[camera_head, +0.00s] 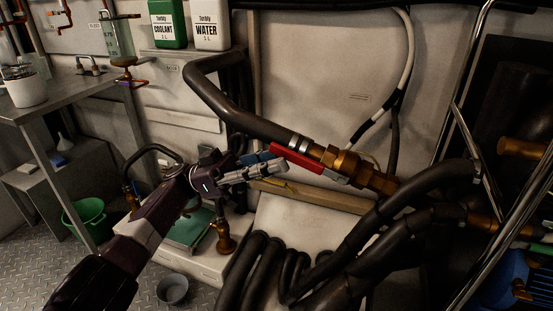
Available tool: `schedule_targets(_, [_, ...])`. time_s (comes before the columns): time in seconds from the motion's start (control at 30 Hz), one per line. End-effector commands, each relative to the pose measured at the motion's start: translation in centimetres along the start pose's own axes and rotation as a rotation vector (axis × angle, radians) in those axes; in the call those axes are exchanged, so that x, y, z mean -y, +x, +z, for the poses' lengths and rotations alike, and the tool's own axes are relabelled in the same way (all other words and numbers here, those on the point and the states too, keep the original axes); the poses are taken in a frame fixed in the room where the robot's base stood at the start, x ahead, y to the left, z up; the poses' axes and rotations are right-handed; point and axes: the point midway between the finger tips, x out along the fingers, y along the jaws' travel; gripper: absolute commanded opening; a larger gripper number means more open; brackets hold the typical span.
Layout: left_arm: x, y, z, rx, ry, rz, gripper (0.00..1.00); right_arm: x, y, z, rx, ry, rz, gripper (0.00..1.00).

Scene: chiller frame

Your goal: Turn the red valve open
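The red valve (303,159) is a flat red lever lying along a brass fitting (345,161) on a thick dark insulated pipe, right of the picture's middle. The lever slants down to the right, roughly in line with the pipe. My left gripper (284,162) reaches in from the lower left, with its fingertips close to the lever's left end. Whether the fingers touch the lever cannot be told. The gap between the fingers is hard to make out. My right gripper does not show.
A metal table (60,97) stands at left, with a green bucket (87,216) below. A green coolant jug (168,24) and a white water jug (210,24) stand on a ledge at the back. Thick black hoses (335,262) fill the lower right, beside a metal frame (461,150).

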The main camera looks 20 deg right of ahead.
Motion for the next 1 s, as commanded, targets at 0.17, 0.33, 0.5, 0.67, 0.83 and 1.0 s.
schedule_targets(0.17, [0.0, 0.2, -0.4, -0.001, 0.003, 0.002, 0.25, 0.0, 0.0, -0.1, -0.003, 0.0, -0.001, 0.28])
schedule_targets(0.33, [-0.1, 1.0, -2.2, -0.001, 0.006, 0.003, 0.25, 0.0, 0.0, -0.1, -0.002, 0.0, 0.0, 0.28])
schedule_targets(0.5, [-0.1, 2.6, -5.2, 0.002, 0.006, 0.002, 0.25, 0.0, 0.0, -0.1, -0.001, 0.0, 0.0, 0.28])
schedule_targets(0.67, [-0.1, 3.8, -7.6, 0.002, 0.004, 0.002, 0.25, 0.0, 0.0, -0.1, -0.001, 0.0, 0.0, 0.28])
schedule_targets(0.83, [-0.1, 4.4, -8.8, 0.001, 0.002, -0.001, 0.25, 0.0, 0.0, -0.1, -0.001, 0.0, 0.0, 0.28])
schedule_targets(1.0, [-0.1, 4.5, -9.0, 0.0, 0.001, -0.001, 0.25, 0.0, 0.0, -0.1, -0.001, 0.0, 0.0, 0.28])
